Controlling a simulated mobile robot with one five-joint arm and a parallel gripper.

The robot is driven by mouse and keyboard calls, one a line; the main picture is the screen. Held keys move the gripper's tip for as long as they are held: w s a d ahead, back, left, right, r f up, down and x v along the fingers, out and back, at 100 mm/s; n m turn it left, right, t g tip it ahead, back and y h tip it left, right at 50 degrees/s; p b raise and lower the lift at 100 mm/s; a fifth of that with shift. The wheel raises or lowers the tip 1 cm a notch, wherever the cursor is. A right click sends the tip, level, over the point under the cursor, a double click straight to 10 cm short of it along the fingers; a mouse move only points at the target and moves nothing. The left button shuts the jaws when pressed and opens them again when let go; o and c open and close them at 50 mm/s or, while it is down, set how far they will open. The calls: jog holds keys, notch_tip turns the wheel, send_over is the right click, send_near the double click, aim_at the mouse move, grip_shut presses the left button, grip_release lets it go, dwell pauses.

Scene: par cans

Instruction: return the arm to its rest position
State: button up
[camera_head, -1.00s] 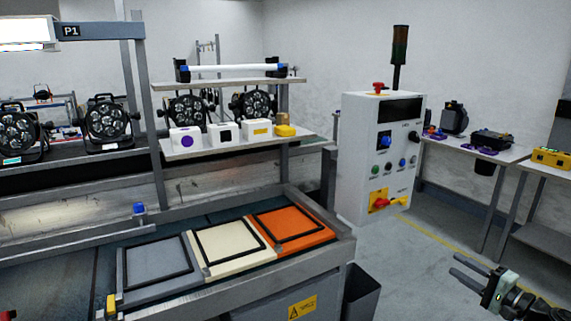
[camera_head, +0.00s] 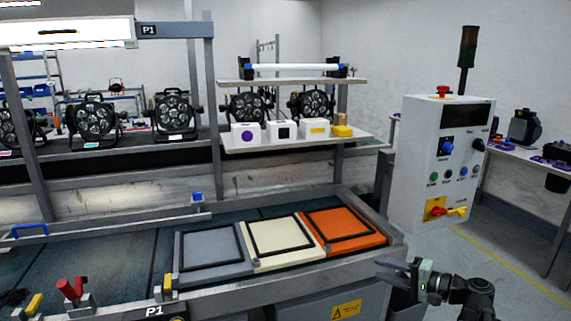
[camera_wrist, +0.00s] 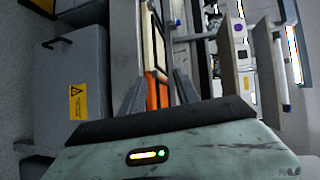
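My gripper (camera_head: 385,271) is at the lower right of the head view, in front of the bench's right end, on my dark arm (camera_head: 470,297). Its two fingers point left and stand apart, with nothing between them. In the wrist view my gripper (camera_wrist: 160,88) shows the same two grey fingers spread, with the orange panel visible beyond the gap. The arm is bent low, and its lower part is out of view.
The bench carries a grey panel (camera_head: 213,271), a cream panel (camera_head: 292,263) and an orange panel (camera_head: 369,247). A white control box (camera_head: 423,160) stands behind on the right. Several par cans (camera_head: 94,118) line the back. Open floor (camera_head: 500,285) lies at the right.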

jog(key=a+f+n+g+h, duration=0.15)
jog(key=a+f+g, duration=0.25)
jog(key=a, duration=0.6)
jog(key=a+f+n+g, duration=0.3)
jog(key=a+f, duration=0.2)
jog(key=a, duration=0.5)
jog(key=s+a+f+n+g+h, duration=0.4)
jog(key=s+a+f+h, duration=0.2)
jog(key=f, duration=0.3)
jog(key=s+d+f+h, duration=0.15)
jog(key=d+h, duration=0.25)
jog(key=d, duration=0.6)
notch_tip(320, 180, up, 20)
jog(key=p, duration=2)
jog(key=shift+a+r, duration=0.15)
jog(key=shift+a, duration=0.1)
jog(key=shift+w, duration=0.1)
